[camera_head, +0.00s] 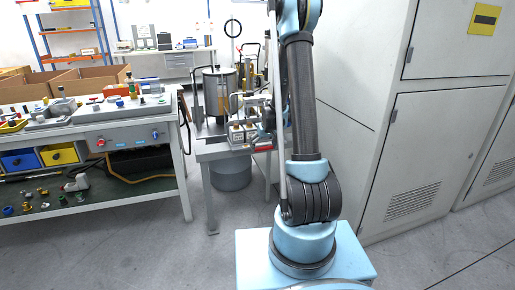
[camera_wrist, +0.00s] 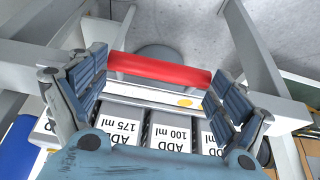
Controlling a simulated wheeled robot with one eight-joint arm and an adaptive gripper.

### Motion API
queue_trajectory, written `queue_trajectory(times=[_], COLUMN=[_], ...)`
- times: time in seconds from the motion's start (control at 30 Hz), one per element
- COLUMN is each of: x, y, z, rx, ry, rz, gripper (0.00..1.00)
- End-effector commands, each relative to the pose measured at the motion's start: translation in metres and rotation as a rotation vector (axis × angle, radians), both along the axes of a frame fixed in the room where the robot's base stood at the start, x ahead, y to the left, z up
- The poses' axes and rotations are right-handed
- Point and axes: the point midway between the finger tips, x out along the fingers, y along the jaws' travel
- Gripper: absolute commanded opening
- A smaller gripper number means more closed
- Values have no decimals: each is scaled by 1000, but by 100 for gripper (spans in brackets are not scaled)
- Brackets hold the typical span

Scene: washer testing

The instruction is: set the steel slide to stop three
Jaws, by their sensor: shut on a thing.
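In the wrist view a red bar-shaped handle (camera_wrist: 160,69) lies across the picture in front of a pale metal strip, probably the steel slide (camera_wrist: 150,93), with a yellow dot on it. My gripper (camera_wrist: 157,80) has a blue-padded finger at each end of the red bar and is shut on it. White labels reading "ADD 175 ml" (camera_wrist: 120,130) and "ADD 100 ml" (camera_wrist: 170,138) sit behind the strip, with a third label partly hidden by the right finger. The red handle also shows in the head view (camera_head: 262,146). Which stop the slide is at cannot be told.
A workbench (camera_head: 110,120) with parts stands to the left. Tall grey cabinets (camera_head: 435,130) close the right side. Floor is clear in front of the stand.

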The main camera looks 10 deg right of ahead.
Motion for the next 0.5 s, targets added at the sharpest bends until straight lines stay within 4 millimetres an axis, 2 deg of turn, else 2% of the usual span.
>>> queue_trajectory(times=[0.13,0.4,0.43,0.5], x=[0,0,0,0], y=[-7,-7,-7,-8], z=[0,0,0,0], rx=[0,1,1,0], ry=[-2,-2,-2,-1], rz=[-21,-22,-22,-22], gripper=[48,48,98,100])
